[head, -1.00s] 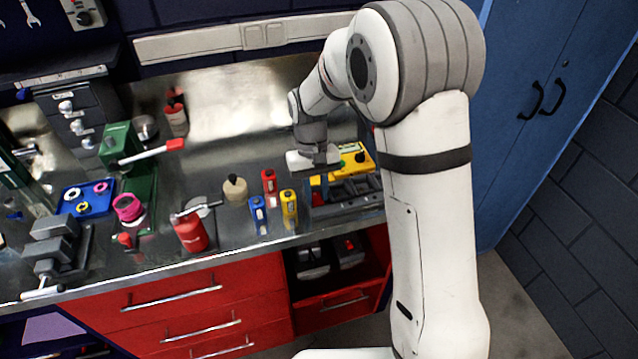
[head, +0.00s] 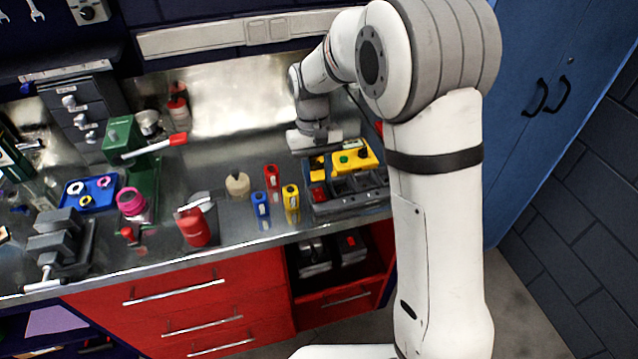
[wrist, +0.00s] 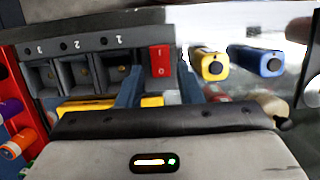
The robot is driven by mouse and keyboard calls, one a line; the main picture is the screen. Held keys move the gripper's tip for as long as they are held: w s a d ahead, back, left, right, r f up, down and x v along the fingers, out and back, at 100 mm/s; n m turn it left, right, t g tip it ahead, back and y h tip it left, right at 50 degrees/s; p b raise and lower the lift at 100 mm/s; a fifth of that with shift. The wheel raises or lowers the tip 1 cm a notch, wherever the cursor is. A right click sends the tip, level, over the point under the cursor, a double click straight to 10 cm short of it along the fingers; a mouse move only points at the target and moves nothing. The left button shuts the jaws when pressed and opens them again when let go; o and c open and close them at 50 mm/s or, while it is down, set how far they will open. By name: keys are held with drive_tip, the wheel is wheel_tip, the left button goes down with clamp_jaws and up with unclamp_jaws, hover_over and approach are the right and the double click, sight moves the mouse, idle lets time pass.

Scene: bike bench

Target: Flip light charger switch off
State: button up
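The light charger (head: 347,206) is a dark grey block at the right end of the bench; its numbered slots also show in the wrist view (wrist: 85,45). Its red rocker switch (wrist: 159,62) has small white marks; I cannot tell which side is pressed. The switch also shows as a red patch in the head view (head: 318,193). My gripper (wrist: 159,90) is open and empty, its two blue-grey fingers apart, one toward each side of the switch in the wrist view. In the head view its body is behind and above the charger, and its fingertips are hidden.
A yellow unit (head: 355,160) with a green button lies behind the charger. The bench's front edge runs below the charger.

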sight(318, 189)
drive_tip(key=shift+v, duration=2.05)
drive_tip(key=s+d+r+m+t, duration=0.25)
drive_tip(key=s+d+r, duration=0.35)
drive_tip(key=s+d, duration=0.3)
drive_tip(key=s+d+t, duration=0.3)
drive_tip(key=s+d, duration=0.3)
drive_tip(key=s, duration=0.6)
drive_tip(key=shift+d+f+m+y, duration=0.2)
drive_tip(key=shift+f+m+y, duration=0.1)
drive_tip(key=shift+m+y, duration=0.1)
drive_tip(key=shift+o, duration=0.4)
drive_tip(key=shift+s, duration=0.15)
